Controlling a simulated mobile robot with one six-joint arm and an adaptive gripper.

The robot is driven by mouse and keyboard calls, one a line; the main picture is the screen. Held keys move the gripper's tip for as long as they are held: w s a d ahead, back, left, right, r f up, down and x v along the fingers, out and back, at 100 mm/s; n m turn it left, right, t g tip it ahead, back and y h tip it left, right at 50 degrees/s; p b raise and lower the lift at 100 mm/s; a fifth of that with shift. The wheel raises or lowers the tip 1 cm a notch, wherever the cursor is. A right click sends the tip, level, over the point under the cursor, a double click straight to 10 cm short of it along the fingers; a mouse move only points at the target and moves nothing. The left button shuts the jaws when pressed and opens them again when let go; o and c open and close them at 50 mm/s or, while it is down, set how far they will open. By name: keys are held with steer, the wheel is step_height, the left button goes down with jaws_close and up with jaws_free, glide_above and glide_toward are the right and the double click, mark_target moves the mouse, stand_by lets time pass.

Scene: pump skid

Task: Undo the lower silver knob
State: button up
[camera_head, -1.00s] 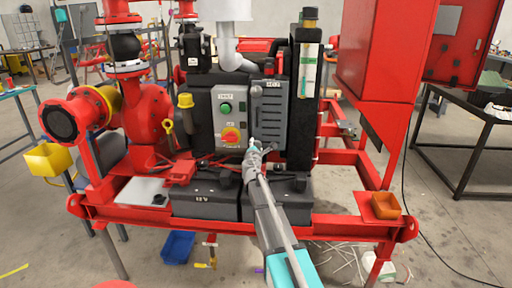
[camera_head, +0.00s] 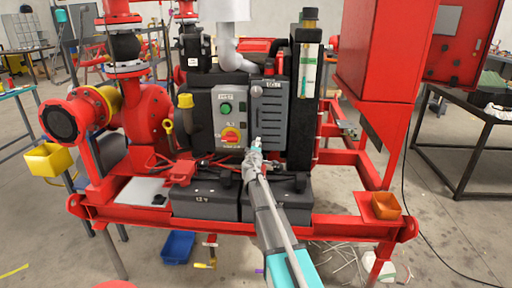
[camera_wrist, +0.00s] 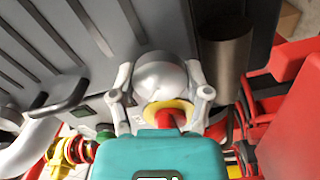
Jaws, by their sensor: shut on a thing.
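The lower silver knob (camera_wrist: 160,75) is a round, shiny cap in the middle of the wrist view. My gripper (camera_wrist: 160,98) has one finger on each side of it and is shut on it. In the head view my gripper (camera_head: 257,146) reaches the lower left part of the grey louvered panel (camera_head: 270,112); there the fingers and arm mostly hide the knob. Another small silver knob (camera_head: 256,96) shows higher on the panel's left edge.
Left of the panel is a control box (camera_head: 227,118) with a green button (camera_head: 226,107) and a red-and-yellow rotary switch (camera_head: 231,135), close to my gripper. Black battery-like boxes (camera_head: 205,200) stand below.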

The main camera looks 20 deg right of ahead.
steer(key=shift+m, duration=1.3)
steer(key=o, duration=1.2)
steer(key=v, duration=1.2)
